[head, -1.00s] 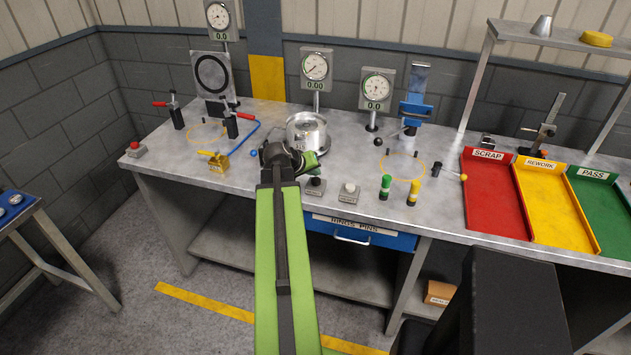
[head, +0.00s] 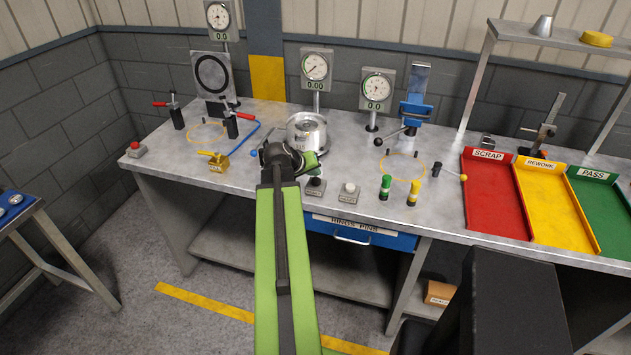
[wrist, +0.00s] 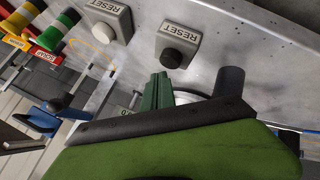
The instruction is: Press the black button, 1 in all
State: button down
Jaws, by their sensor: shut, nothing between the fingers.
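The black button (head: 315,182) sits on a small grey box labelled RESET near the front edge of the workbench. It also shows in the wrist view (wrist: 173,58), with its box lying above the fingers in the picture. My gripper (head: 313,168) is just behind and above the button in the head view. In the wrist view the green fingers (wrist: 158,90) are shut and empty, their tips a little below the button in the picture. A gap seems to lie between tips and button; I cannot tell its depth.
A similar box with a white button (head: 349,188) stands just right of the black one. A metal clutch part (head: 306,132) is behind my gripper. Green (head: 385,187) and yellow (head: 413,192) plugs stand further right. A red button (head: 136,148) is at the far left.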

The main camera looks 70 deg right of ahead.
aim_at(314, 181)
jog(key=shift+f, duration=0.1)
jog(key=shift+f+b, duration=0.3)
jog(key=shift+b, duration=0.1)
jog(key=shift+f+b, duration=0.6)
dwell(0.7)
jog(key=shift+r, duration=0.15)
jog(key=shift+r+p, duration=0.85)
jog(key=shift+p, duration=0.15)
notch_tip(314, 181, up, 5)
jog(key=p, duration=0.5)
jog(key=shift+r, duration=0.15)
dwell(0.3)
